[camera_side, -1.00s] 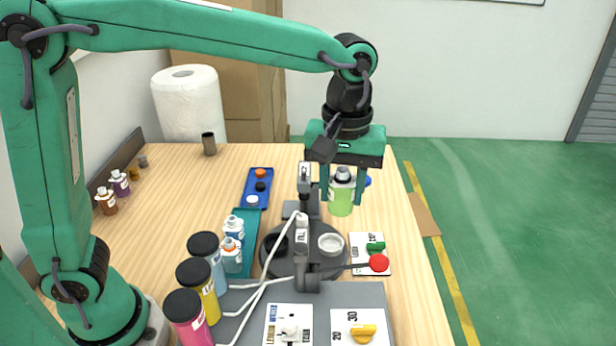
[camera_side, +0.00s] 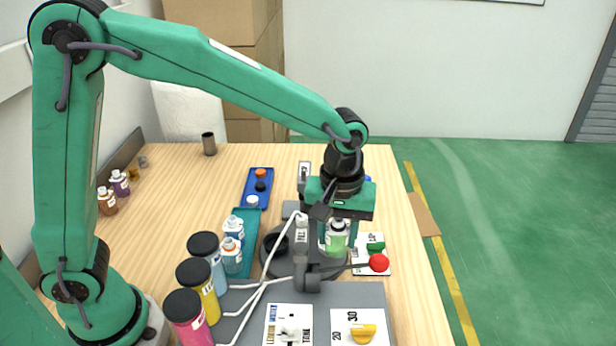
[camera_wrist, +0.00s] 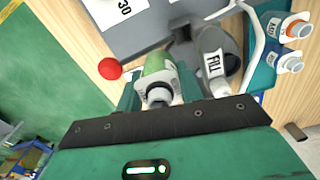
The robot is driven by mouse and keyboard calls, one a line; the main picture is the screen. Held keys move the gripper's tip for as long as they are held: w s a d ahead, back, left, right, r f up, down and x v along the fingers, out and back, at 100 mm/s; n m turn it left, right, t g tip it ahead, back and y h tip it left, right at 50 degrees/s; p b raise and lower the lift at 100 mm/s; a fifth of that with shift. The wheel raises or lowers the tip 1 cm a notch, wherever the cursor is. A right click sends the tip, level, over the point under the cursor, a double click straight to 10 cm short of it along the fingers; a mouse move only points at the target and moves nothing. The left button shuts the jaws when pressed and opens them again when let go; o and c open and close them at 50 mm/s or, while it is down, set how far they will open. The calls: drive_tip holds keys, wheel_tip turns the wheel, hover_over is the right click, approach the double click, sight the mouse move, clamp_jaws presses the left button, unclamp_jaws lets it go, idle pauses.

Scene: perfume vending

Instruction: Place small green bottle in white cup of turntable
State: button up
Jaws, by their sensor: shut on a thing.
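The small green bottle (camera_side: 336,239) has a grey cap and a white label and is upright in the side view. My gripper (camera_side: 338,222) is shut on it, with a finger on each side. The bottle is at the turntable (camera_side: 270,262), over the spot of the white cup. The cup is hidden, so I cannot tell whether the bottle rests in it. In the wrist view the green bottle (camera_wrist: 160,82) sits between my fingers, beside the grey post marked FILL (camera_wrist: 215,72).
A red knob (camera_side: 379,262) on a lever stands right of the turntable. Two small bottles (camera_side: 232,243) stand in a teal tray on the left. Pink, yellow and blue bottles (camera_side: 199,285) with black caps stand at the front left. A grey panel (camera_side: 375,297) with switches lies in front.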

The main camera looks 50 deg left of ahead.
drive_tip(key=w+a+f, duration=0.4)
drive_tip(key=w+a, duration=0.1)
drive_tip(key=w+a+f, duration=0.2)
drive_tip(key=a, duration=0.1)
drive_tip(key=shift+w+f, duration=0.35)
drive_tip(key=shift+w, duration=0.05)
drive_tip(key=shift+f, duration=0.1)
drive_tip(key=shift+f, duration=1.9)
drive_tip(key=shift+f, duration=0.45)
